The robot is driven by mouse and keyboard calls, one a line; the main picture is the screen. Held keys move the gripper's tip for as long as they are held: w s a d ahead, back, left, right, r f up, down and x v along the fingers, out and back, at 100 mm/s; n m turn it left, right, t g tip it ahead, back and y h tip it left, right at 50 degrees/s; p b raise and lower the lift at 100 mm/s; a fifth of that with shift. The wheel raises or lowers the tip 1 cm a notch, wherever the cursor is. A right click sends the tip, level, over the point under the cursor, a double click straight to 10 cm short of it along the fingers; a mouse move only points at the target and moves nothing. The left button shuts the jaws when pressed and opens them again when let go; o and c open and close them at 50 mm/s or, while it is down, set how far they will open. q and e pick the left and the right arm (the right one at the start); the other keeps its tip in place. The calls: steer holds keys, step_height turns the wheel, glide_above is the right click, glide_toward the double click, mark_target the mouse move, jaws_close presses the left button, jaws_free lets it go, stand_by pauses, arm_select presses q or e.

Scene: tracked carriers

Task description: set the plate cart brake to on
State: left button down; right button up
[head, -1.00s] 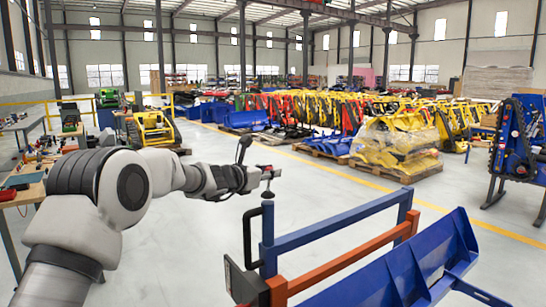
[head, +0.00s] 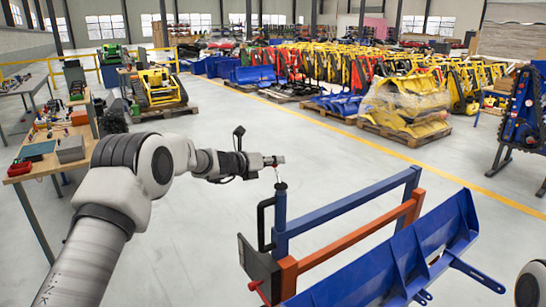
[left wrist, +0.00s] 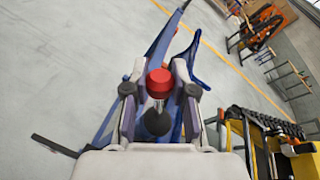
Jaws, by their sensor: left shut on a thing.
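The plate cart has a blue frame (head: 345,207), an orange-red bar (head: 350,238) and a long blue ribbed plate (head: 400,262). A short thin lever (head: 278,174) stands up from the top of its near-left blue post (head: 280,215). My left gripper (head: 279,160) is at the top of this lever, above the post. In the left wrist view, a red round knob (left wrist: 158,82) sits between the two fingers, which are shut on it. A dark rounded part (left wrist: 157,122) shows nearer the palm. My right gripper is out of view. I cannot read any brake marking.
A black handle (head: 263,225) and a dark plate (head: 259,268) are beside the post. A workbench (head: 58,160) with tools stands at left. Wrapped yellow machinery (head: 408,105) lies on a pallet beyond. The pale floor between is open.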

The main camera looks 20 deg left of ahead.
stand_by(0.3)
arm_select(q)
steer(key=c, duration=0.9)
jaws_free()
steer(key=v, duration=1.2)
steer(key=shift+w+a, duration=0.1)
steer(key=shift+f, duration=0.1)
